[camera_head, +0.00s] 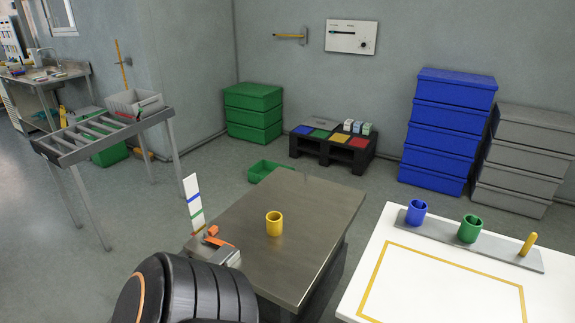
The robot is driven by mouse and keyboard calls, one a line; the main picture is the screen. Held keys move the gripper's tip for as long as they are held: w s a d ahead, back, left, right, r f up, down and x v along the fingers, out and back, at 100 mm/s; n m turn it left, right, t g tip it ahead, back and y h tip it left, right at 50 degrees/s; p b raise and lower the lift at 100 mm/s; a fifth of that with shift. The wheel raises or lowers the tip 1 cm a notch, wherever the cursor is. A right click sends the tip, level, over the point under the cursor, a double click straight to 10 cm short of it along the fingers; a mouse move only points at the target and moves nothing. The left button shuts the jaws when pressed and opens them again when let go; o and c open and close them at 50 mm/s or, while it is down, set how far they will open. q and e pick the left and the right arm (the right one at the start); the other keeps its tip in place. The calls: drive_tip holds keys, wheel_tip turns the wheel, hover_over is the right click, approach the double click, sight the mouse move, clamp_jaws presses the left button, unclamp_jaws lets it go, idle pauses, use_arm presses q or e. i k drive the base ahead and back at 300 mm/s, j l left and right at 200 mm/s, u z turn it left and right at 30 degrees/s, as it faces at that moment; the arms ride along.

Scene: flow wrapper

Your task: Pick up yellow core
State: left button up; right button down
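A yellow, hollow, cup-shaped core (273,223) stands upright on the dark steel-topped table (310,205) in the middle of the view. Nothing touches it. Neither of my grippers shows in this view. A black ribbed rounded body fills the bottom left, in front of the table's near left corner.
A grey and orange device (213,248) with an upright striped white card (193,203) stands at the table's left edge. At right, a white table (440,295) carries a grey strip with a blue cup (416,212), a green cup (470,229) and a yellow peg (528,244).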

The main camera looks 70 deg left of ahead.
sight(274, 219)
drive_tip(key=k+l+u, duration=0.1)
drive_tip(key=u, duration=2.1)
drive_tip(key=z, duration=1.3)
drive_tip(key=u, duration=1.3)
drive_tip(key=i+l+z, duration=0.2)
drive_tip(key=z, duration=0.2)
drive_tip(key=i+z, duration=0.4)
